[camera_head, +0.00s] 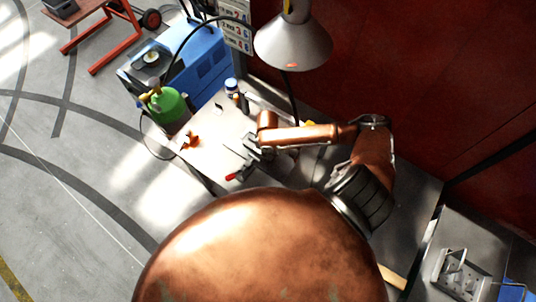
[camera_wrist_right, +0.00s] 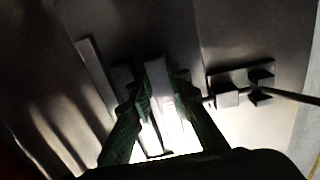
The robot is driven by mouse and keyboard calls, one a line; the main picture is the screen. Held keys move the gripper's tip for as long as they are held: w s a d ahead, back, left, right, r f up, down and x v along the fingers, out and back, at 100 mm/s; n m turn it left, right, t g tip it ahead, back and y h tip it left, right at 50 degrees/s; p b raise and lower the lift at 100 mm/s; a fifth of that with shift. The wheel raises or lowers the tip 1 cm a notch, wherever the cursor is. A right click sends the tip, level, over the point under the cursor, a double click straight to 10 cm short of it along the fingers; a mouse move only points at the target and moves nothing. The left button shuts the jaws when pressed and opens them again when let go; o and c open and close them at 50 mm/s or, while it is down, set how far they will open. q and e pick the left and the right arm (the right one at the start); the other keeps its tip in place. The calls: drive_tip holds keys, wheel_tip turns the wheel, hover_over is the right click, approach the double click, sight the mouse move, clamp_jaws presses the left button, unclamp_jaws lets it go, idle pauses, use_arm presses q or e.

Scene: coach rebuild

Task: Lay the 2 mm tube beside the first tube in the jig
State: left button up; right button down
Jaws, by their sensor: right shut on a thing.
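My right gripper (camera_head: 258,156) is low over the grey bench, at the dark jig (camera_head: 247,171), and its arm hides part of it. In the right wrist view its green fingers (camera_wrist_right: 165,100) stand either side of a pale metal bar (camera_wrist_right: 158,85). The gripper is shut on a thin thing I take for the 2 mm tube, too small and dark to make out. I cannot tell the first tube from the jig's parts. Dark jaw-like blocks (camera_wrist_right: 228,98) with a rod (camera_wrist_right: 292,98) lie right of the fingers. My left gripper is not in view.
A green gas bottle (camera_head: 166,106) and a blue machine (camera_head: 203,58) stand beyond the bench. A lamp (camera_head: 293,45) hangs over its far side. A blue-capped bottle (camera_head: 231,88) stands behind the jig.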

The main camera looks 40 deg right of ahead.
drive_tip(key=c, duration=2.1)
unclamp_jaws()
drive_tip(key=shift+f, duration=0.1)
wheel_tip(320, 180, up, 12)
drive_tip(key=shift+r, duration=0.15)
